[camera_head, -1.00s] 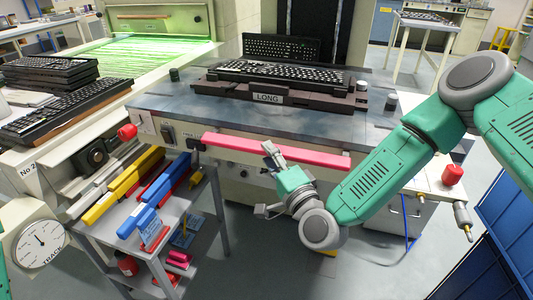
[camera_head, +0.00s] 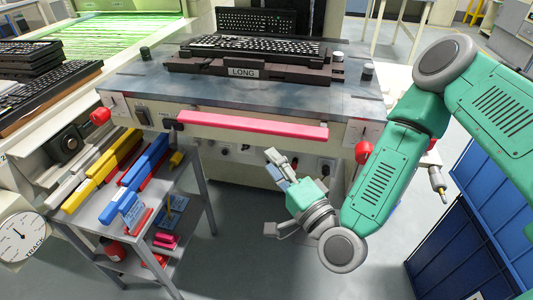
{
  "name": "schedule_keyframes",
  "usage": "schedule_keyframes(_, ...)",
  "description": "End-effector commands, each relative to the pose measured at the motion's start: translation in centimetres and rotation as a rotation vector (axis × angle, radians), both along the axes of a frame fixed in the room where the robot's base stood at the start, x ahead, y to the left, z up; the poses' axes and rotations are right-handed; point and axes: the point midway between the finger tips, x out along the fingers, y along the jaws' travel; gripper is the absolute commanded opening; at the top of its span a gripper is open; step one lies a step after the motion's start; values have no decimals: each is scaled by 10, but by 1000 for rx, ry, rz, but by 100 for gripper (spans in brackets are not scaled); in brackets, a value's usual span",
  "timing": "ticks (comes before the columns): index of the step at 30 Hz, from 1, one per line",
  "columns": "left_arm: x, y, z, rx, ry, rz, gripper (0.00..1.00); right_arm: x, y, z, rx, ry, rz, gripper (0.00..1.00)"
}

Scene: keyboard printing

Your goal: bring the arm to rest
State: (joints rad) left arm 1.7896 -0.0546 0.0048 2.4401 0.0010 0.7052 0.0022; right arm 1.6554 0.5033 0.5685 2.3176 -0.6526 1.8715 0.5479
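My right arm comes in from the right, green with grey joints, bent at the elbow. My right gripper (camera_head: 275,190) is in front of and below the pink bar (camera_head: 253,125) on the front of the machine table, apart from it. I see nothing held in it, but the angle does not show clearly whether its fingers are open or shut. My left gripper is not in view.
A keyboard (camera_head: 252,46) sits in a fixture labelled LONG on the table (camera_head: 130,80). A grey shelf cart (camera_head: 88,212) with yellow, blue and red bars stands at left. Blue panels (camera_head: 470,215) stand at right. The floor below the gripper is clear.

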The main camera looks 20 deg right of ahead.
Motion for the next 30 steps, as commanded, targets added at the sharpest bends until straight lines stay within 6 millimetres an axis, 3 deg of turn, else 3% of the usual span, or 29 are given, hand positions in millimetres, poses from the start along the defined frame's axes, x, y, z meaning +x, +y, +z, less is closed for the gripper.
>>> schedule_keyframes(5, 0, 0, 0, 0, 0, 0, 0, 0, 1, -1, -6, 5, 4, 34)
schedule_keyframes(8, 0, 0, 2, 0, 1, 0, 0, -6, 12, -15, -70, 56, 48, 34)
schedule_keyframes(11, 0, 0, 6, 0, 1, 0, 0, -24, 31, -52, -236, 186, 157, 34)
schedule_keyframes(15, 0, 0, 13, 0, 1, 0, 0, -82, 41, -132, -608, 463, 395, 34)
schedule_keyframes(18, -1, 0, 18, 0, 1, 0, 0, -135, 16, -180, -880, 670, 565, 34)
schedule_keyframes(21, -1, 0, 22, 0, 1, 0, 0, -182, -23, -206, -1098, 858, 704, 34)
schedule_keyframes(25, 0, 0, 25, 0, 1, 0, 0, -223, -70, -216, -1276, 1044, 820, 34)
schedule_keyframes(30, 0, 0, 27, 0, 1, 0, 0, -245, -98, -214, -1361, 1159, 881, 34)
